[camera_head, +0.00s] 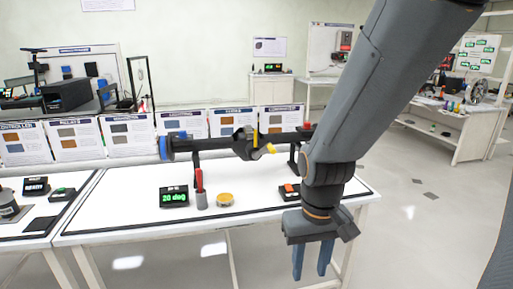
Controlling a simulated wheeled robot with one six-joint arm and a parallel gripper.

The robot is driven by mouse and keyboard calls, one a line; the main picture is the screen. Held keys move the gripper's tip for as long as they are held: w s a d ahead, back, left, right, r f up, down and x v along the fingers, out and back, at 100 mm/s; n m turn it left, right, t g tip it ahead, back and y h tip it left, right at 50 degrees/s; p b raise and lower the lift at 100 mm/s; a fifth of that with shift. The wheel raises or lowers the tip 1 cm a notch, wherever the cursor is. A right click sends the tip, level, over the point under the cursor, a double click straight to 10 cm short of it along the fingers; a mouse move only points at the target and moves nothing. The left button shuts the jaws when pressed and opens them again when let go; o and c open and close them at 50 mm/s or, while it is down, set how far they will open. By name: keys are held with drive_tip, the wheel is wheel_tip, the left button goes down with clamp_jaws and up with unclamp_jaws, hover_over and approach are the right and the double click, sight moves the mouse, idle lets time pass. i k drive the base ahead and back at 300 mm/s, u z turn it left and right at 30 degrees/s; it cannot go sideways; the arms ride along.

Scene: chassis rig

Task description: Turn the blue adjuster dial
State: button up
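The blue adjuster dial (164,148) is at the left end of a dark horizontal shaft (212,143). The shaft is held above a white table (140,205) on dark uprights. The dial faces left and shows mostly edge-on. My gripper (311,272) hangs at the lower right, in front of the table's front edge. Its two blue fingers point down with a gap between them and nothing visible in it. The gripper is well to the right of the dial and lower in the picture, not touching it.
A display reading "20 deg" (174,197), a grey cup with a red-handled item (201,194), a yellow round item (225,199) and a small box with red on top (289,191) stand on the table. Yellow levers (270,149) stick out mid-shaft. Printed panels (183,122) line the back.

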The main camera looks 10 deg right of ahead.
sight(183, 134)
drive_tip(key=k, duration=0.6)
drive_tip(key=u, duration=0.5)
drive_tip(key=i, duration=0.5)
drive_tip(key=u, duration=0.85)
drive_tip(key=i, duration=0.7)
drive_tip(key=z, duration=0.5)
drive_tip(key=i, duration=0.95)
drive_tip(key=z, duration=0.75)
